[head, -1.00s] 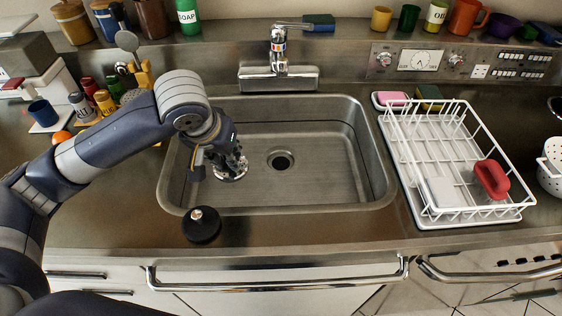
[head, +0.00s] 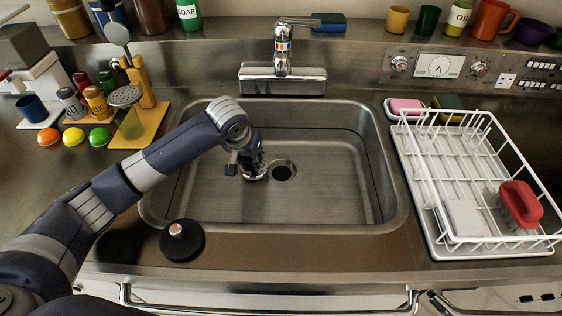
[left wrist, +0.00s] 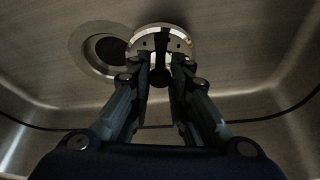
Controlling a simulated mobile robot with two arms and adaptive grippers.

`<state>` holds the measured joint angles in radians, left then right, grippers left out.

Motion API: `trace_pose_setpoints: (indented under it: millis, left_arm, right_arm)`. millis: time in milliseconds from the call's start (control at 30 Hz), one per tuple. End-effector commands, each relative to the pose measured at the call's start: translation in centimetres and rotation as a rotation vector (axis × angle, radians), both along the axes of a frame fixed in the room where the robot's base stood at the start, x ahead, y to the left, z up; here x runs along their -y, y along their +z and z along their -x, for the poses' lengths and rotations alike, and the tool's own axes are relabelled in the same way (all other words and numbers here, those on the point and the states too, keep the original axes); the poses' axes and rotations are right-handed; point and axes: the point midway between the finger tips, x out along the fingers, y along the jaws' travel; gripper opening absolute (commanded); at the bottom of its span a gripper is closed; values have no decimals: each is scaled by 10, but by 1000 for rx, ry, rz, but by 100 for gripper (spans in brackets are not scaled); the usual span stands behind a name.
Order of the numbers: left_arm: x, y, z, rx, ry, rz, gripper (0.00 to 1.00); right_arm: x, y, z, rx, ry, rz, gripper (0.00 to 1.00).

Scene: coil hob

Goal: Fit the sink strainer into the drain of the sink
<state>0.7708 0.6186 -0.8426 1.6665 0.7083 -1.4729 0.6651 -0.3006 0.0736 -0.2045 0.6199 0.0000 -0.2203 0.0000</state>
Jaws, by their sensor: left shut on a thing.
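The sink strainer (head: 256,177) is a small shiny metal disc held low in the sink basin, just left of the drain (head: 284,172). The drain is a dark round hole with a metal rim in the basin floor. My left gripper (head: 252,165) is shut on the strainer's dark knob from above. In the left wrist view the strainer (left wrist: 181,42) is between and beyond the fingertips (left wrist: 160,70), and its edge overlaps the right rim of the drain (left wrist: 105,50). Whether it touches the floor I cannot tell. My right gripper is not in view.
The steel sink (head: 340,205) is otherwise empty. A black disc with a knob (head: 181,241) lies on the front left counter edge. A white dish rack (head: 450,247) stands right, the faucet (head: 283,75) behind. Spice jars and coloured balls stand left.

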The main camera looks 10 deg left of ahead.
Motion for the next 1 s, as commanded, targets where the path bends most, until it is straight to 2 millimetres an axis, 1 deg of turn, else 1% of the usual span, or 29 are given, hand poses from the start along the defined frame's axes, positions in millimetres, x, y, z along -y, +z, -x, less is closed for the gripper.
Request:
trace_pose_setpoints:
  millis: [33,100,200,333,467,600,700,800,1000]
  left_arm:
    - [15,3,-7,2,-2,2,0]
    - [32,3,-14,2,-3,2,0]
    - [53,2,-24,2,-1,1,0]
    - [69,1,-31,1,0,0,0]
    - [74,-2,-34,0,2,-1,0]
    - [74,-21,-33,-3,1,-3,0]
    - [74,-32,-33,-1,1,-2,0]
    - [74,-35,-33,1,0,-1,0]
    - [74,-35,-33,1,0,-1,0]
  right_arm:
    - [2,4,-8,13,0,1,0]
    - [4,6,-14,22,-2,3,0]
    - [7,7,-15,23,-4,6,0]
    - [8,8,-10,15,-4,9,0]
    - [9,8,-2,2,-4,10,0]
    - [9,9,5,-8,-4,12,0]
    - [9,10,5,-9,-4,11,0]
    - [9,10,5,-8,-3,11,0]
    - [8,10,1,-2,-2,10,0]
